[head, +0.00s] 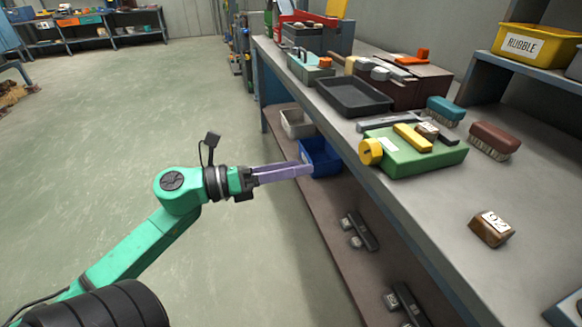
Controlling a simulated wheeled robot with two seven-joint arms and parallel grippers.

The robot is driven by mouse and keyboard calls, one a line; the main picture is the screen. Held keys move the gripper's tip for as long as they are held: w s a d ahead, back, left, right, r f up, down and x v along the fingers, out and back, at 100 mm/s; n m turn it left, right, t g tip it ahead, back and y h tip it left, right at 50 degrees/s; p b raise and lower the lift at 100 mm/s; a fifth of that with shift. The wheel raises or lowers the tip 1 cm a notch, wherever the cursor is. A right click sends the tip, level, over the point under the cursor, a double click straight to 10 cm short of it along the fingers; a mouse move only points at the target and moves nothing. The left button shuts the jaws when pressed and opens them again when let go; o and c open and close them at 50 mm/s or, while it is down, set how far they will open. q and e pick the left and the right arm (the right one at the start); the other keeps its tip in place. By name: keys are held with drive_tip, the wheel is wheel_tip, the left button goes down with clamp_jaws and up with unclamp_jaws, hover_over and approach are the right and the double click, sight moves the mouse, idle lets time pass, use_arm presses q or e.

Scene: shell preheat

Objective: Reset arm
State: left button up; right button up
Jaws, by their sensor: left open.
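My left arm, green, comes in from the lower left. My left gripper (302,170), with long purple fingers, points right towards the bench. It is open and I see nothing between its fingers. In the picture its tips overlap the blue bin (322,158) on the lower shelf; I cannot tell whether they touch. My right gripper is not in view.
The grey workbench (420,225) carries a black tray (354,96), a green block fixture (415,155), brushes (494,140) and a brown block (491,228). A yellow bin labelled RUBBLE (535,45) is at upper right. Open floor (150,110) lies left.

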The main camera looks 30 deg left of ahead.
use_arm(q)
drive_tip(key=w+a+f+n+t+y, duration=0.1)
drive_tip(key=w+a+f+n+y, duration=0.1)
drive_tip(key=a+f+n+y, duration=0.65)
drive_tip(key=w+a+f+n+t+y, duration=0.2)
drive_tip(key=w+a+f+n+y, duration=0.15)
drive_tip(key=a+f+n, duration=0.6)
drive_tip(key=s+d+f+n+g+y, duration=0.15)
drive_tip(key=s+f+n+g, duration=0.35)
drive_tip(key=f, duration=0.5)
drive_tip(key=s+d+f+n+g+y, duration=0.1)
drive_tip(key=s+d+f+n+g, duration=0.15)
drive_tip(key=f+n, duration=0.65)
drive_tip(key=s+d+f+n+g+h, duration=0.35)
drive_tip(key=s+d+f+g, duration=0.45)
drive_tip(key=s+d+f, duration=0.7)
drive_tip(key=s+a+r+p, duration=0.2)
drive_tip(key=s+r+p, duration=0.6)
drive_tip(key=p, duration=1.4)
drive_tip(key=shift+s+a+y, duration=0.3)
drive_tip(key=shift+s+a, duration=0.05)
drive_tip(key=shift+s, duration=2.45)
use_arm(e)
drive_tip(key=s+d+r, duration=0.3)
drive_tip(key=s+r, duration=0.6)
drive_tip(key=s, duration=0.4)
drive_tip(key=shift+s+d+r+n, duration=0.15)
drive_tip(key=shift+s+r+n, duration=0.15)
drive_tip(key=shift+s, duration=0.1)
